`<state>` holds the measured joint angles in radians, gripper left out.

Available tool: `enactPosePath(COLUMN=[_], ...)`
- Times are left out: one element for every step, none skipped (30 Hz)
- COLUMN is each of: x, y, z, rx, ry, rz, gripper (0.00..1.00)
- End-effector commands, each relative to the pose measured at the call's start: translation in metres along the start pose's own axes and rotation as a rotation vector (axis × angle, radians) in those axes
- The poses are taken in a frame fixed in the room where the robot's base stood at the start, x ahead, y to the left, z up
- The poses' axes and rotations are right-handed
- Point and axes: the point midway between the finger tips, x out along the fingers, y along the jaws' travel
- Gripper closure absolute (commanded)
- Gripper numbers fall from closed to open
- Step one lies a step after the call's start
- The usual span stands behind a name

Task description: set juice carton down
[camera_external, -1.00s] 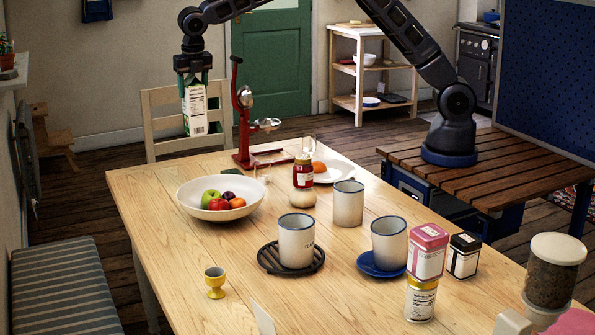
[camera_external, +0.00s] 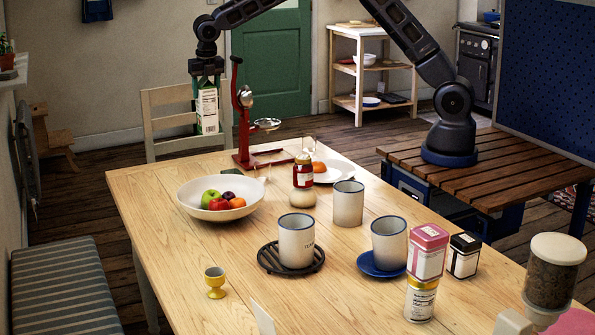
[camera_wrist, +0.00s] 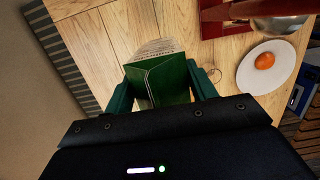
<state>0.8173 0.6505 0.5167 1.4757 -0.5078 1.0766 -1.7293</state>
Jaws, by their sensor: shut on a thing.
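My gripper (camera_external: 207,82) is shut on the juice carton (camera_external: 208,112), a white and green box that hangs upright below it. In the external view they are in front of the chair back, at the far left end of the wooden table (camera_external: 180,293), left of the red juicer. In the wrist view the carton's green top (camera_wrist: 160,80) sits between the two green fingers (camera_wrist: 158,92), with table planks beyond it. The carton's lower end is off the table's far edge in the external picture; its exact height above the tabletop cannot be told.
The red juicer (camera_external: 241,120) stands close to the right of the carton. A fruit bowl (camera_external: 190,201) is nearer the camera. A plate with an orange (camera_wrist: 262,66), a jar (camera_external: 303,172) and several mugs stand farther right. The table's left front is mostly clear.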

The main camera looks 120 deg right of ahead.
Motion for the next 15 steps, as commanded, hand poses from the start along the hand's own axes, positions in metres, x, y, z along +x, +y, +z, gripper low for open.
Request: enactPosePath(x=[0.010, 0.016, 0.024, 0.029, 0.035, 0.043, 0.049, 0.054, 0.061, 0.067, 0.073, 0.080, 0.085, 0.089, 0.095], y=[0.000, 0.000, 0.000, 0.000, 0.000, 0.000, 0.000, 0.000, 0.001, 0.000, 0.000, 0.000, 0.001, 0.001, 0.000], z=[-0.002, -0.003, -0.004, -0.005, -0.005, -0.007, -0.008, -0.008, -0.009, -0.011, -0.012, -0.013, -0.013, -0.014, -0.015], rx=[0.000, 0.000, 0.000, -0.001, -0.001, 0.000, 0.001, 0.000, 0.000, -0.001, -0.001, 0.000, 0.001, 0.000, 0.000], ry=[0.002, 0.002, 0.002, 0.001, 0.001, 0.002, 0.002, 0.002, 0.001, 0.001, 0.002, 0.002, 0.001, 0.001, 0.000], rz=[0.000, 0.000, -0.001, 0.000, 0.000, 0.000, 0.000, 0.000, 0.001, 0.000, -0.001, 0.000, 0.001, 0.001, 0.001], gripper=[1.00, 1.00, 1.00, 1.00, 1.00, 1.00, 1.00, 1.00, 1.00, 1.00, 1.00, 1.00, 1.00, 1.00, 1.00])
